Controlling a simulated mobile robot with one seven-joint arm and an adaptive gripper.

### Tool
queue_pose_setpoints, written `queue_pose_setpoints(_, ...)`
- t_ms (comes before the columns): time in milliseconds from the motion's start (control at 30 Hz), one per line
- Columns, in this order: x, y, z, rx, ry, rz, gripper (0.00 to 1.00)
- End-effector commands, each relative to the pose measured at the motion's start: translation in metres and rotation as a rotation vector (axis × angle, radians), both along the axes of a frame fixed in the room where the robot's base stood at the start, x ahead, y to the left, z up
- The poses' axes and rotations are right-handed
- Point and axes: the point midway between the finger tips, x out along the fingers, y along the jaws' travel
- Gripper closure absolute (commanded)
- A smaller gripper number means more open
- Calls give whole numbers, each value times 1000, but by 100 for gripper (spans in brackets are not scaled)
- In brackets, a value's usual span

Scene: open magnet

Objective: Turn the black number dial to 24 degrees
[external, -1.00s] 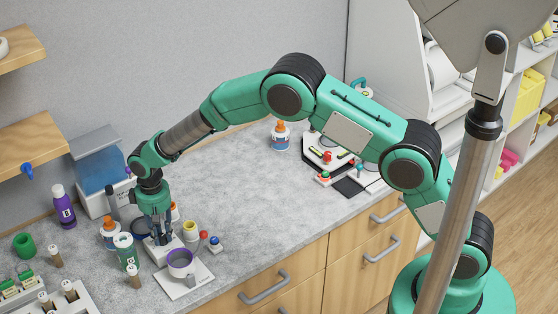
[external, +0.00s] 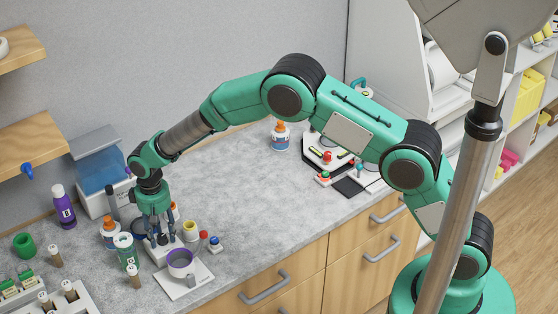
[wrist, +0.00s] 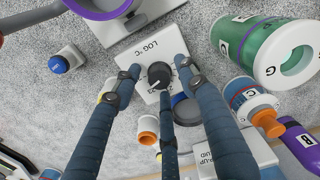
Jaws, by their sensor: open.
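The black number dial (wrist: 159,75) sits on a small white plate marked "LOG °C" (wrist: 150,52). A pale pointer line shows on the dial; I cannot read its setting. My gripper (wrist: 160,80) is open, with one finger left of the dial, one right of it and a third at its lower edge in the wrist view. I cannot tell whether any finger touches the dial. In the external view my gripper (external: 162,239) points down over the white device (external: 160,252), and its fingers partly hide the dial.
A purple-rimmed pot (external: 180,262) on a white base stands just in front of the dial.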

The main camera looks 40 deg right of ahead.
Motion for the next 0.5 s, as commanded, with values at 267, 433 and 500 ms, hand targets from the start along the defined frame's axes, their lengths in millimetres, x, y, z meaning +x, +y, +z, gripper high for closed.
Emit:
queue_pose_setpoints(267, 0, 0, 10, 0, -1, 0, 58)
queue_pose_setpoints(433, 1, 0, 29, 1, -2, 0, 58)
queue_pose_setpoints(500, 1, 0, 39, 0, -1, 0, 58)
